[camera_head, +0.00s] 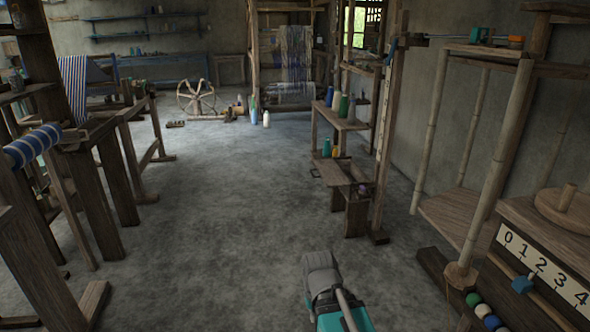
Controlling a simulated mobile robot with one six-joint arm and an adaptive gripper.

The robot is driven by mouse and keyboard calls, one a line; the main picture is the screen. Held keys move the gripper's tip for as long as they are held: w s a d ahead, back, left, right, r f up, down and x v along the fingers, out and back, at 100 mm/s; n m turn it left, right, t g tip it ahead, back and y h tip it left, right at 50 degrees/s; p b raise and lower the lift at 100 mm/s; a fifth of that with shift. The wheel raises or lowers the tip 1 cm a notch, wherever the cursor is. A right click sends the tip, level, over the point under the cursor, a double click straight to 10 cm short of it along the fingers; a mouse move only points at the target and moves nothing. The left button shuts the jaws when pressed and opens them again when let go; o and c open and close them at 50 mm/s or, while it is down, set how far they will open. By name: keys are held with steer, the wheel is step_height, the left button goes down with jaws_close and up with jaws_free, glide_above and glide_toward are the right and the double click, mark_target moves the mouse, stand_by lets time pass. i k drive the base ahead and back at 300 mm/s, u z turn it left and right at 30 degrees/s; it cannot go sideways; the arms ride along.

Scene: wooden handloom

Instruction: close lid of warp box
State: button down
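I cannot pick out the warp box for certain. A small wooden box-like piece (356,212) stands on the floor right of the middle, below a shelf. A flat board (331,173) sticks out from its upper left side, perhaps an open lid, but I cannot tell. Some small dark and purple things lie near its top. A grey and teal part of my arm shows at the bottom centre, well in front of that piece. No gripper fingers are visible.
A shelf stand (345,122) with several coloured cones is right of centre, beside a tall post. Wooden loom frames (115,180) line the left. A bench with a number strip (545,264) is at near right. The grey floor (215,210) between is clear.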

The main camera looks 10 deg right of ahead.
mark_target(331, 173)
steer(key=u, duration=0.3)
steer(key=i, duration=1.6)
steer(key=z, duration=0.45)
steer(key=i, duration=1.1)
steer(key=z, duration=0.45)
